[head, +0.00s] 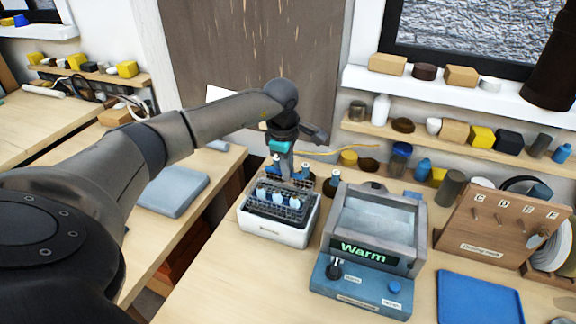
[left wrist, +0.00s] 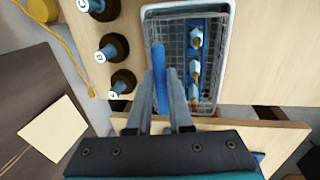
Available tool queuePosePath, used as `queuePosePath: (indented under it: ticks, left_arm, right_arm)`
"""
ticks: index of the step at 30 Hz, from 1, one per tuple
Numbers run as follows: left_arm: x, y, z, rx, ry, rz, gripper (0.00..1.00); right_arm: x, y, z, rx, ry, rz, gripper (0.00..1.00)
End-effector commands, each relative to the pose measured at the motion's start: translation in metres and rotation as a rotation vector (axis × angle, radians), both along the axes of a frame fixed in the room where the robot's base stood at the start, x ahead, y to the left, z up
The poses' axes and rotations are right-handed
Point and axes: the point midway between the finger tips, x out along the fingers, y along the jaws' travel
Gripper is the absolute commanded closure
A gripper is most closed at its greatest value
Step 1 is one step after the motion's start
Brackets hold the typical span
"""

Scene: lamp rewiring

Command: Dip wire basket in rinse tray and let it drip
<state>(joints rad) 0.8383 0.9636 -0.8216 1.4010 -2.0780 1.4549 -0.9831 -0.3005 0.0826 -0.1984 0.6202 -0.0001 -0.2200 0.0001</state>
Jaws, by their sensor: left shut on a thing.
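The wire basket (head: 275,207) is a dark mesh holding several small blue-and-white parts. It sits within the rim of a white tray (head: 272,236), whose front label is too small to read. In the left wrist view the basket (left wrist: 210,92) also lies inside the white tray's rim (left wrist: 190,8). My left gripper (head: 284,168) points down over the back of the basket. In the left wrist view, it is shut on the basket's blue handle (left wrist: 159,68). I cannot tell whether the basket touches the tray floor. My right gripper is not in view.
A blue machine (head: 361,290) reading "Warm", with a pale tank (head: 378,222), stands right of the tray. Dark bottles (left wrist: 114,47) stand close behind the tray. A blue mat (head: 480,300) and wooden peg rack (head: 500,222) are farther right. A grey pad (head: 173,190) lies on the left bench.

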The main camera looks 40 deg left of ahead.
Motion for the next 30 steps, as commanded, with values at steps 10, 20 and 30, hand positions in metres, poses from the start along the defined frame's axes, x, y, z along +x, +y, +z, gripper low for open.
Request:
queuePosePath:
  ticks: [10, 20, 30]
  left_arm:
    - [0.000, 0.000, -0.035, 0.000, 0.000, 0.000, 1.00]
    - [0.000, 0.000, -0.063, -0.001, -0.001, 0.000, 1.00]
    - [0.000, 0.000, -0.070, 0.000, -0.001, 0.000, 1.00]
  right_arm:
    - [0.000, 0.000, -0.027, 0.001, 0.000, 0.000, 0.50]
    - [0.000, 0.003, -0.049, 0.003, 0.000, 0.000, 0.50]
    - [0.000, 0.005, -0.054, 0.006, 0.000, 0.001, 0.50]
